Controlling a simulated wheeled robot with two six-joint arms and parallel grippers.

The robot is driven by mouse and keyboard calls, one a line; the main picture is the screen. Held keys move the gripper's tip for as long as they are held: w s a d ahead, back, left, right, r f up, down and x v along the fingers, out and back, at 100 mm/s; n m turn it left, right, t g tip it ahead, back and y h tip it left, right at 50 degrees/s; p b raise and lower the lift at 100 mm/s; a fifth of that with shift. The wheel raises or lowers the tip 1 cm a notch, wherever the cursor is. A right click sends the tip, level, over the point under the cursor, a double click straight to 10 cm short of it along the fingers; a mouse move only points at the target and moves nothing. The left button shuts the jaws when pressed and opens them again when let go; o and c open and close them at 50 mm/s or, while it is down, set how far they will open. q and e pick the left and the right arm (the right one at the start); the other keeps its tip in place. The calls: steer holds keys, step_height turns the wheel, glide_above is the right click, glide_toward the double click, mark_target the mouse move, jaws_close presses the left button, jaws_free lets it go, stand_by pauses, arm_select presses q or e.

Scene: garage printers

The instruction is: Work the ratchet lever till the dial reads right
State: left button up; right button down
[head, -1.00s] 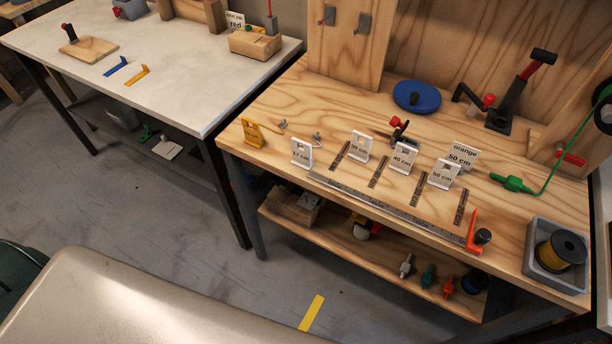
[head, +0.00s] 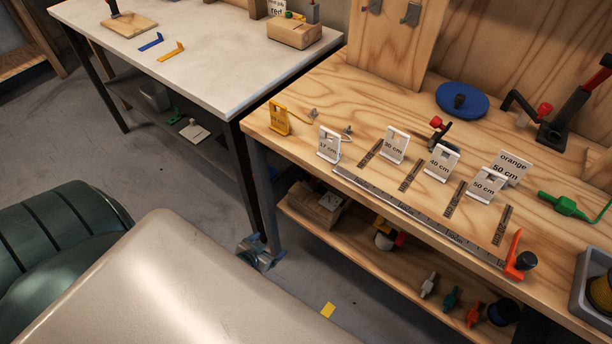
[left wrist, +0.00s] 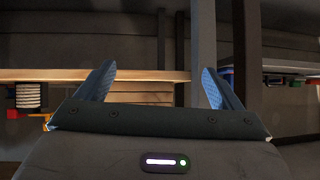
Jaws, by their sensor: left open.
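My left gripper (head: 258,252) is low beside the front leg of the wooden bench, below the bench top. In the left wrist view its two blue fingers (left wrist: 157,80) are spread apart with nothing between them. A black upright tool with a red-gripped lever (head: 575,105) stands at the back right of the bench, partly cut off by the picture edge; I cannot tell whether it is the ratchet lever. No dial can be made out. My right gripper is not in view.
The wooden bench (head: 330,90) carries number cards, a metal ruler (head: 415,215), a blue disc (head: 461,100) and a green tool (head: 562,205). Its lower shelf (head: 375,265) holds several items. A pale table (head: 215,60) stands left. A dark green ribbed object (head: 60,245) is at lower left.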

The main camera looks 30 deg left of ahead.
arm_select(q)
steer(key=w+r+t+b, duration=0.2)
steer(key=w+r+t, duration=0.1)
steer(key=w+r, duration=0.3)
steer(key=t+h+b, duration=0.2)
steer(key=t, duration=0.2)
glide_toward(305, 175)
step_height(305, 175, down, 3)
steer(key=a, duration=0.1)
steer(key=shift+m, duration=0.3)
steer(key=w, duration=0.3)
steer(key=w+b, duration=0.1)
steer(key=w, duration=0.2)
steer(key=w+r, duration=0.1)
steer(key=w, duration=0.2)
steer(key=shift+w+d+b, duration=0.25)
steer(key=shift+w+b, duration=0.1)
steer(key=shift+w+d+f, duration=0.1)
steer(key=shift+w+f, duration=0.05)
steer(key=shift+w, duration=0.65)
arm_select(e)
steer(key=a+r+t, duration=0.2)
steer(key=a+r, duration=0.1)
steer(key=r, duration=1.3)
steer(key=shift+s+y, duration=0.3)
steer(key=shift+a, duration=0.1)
arm_select(q)
steer(key=c, duration=1.4)
